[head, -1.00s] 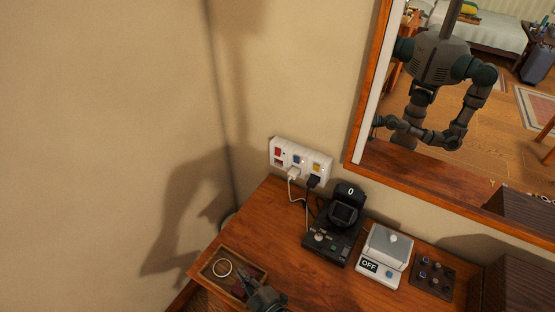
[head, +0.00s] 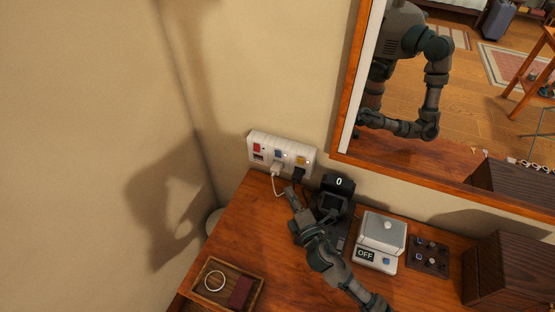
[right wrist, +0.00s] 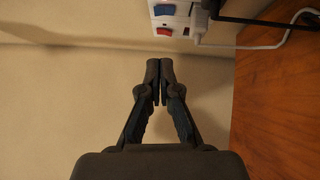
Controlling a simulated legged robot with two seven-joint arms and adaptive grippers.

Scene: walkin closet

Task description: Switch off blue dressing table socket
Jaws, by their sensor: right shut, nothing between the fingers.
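A white socket panel (head: 289,144) is on the wall above the dressing table (head: 240,225), with a red switch (head: 256,147), a blue switch (head: 278,154) and a yellow switch (head: 301,160). A white plug (head: 275,169) sits below the blue switch and a black plug (head: 298,174) below the yellow one. My right gripper (head: 290,192) is shut and empty, just below the panel and apart from it in the head view. In the right wrist view its tips (right wrist: 159,66) are near the blue switch (right wrist: 164,10) and red switch (right wrist: 165,31). My left gripper is out of view.
A black device (head: 338,184) reading 0 stands beside my right arm. A white scale (head: 381,232) reading OFF, a dark knob panel (head: 429,256) and a dark box (head: 510,270) are to the right. A wooden tray (head: 256,291) holds a ring. A mirror (head: 450,100) hangs above.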

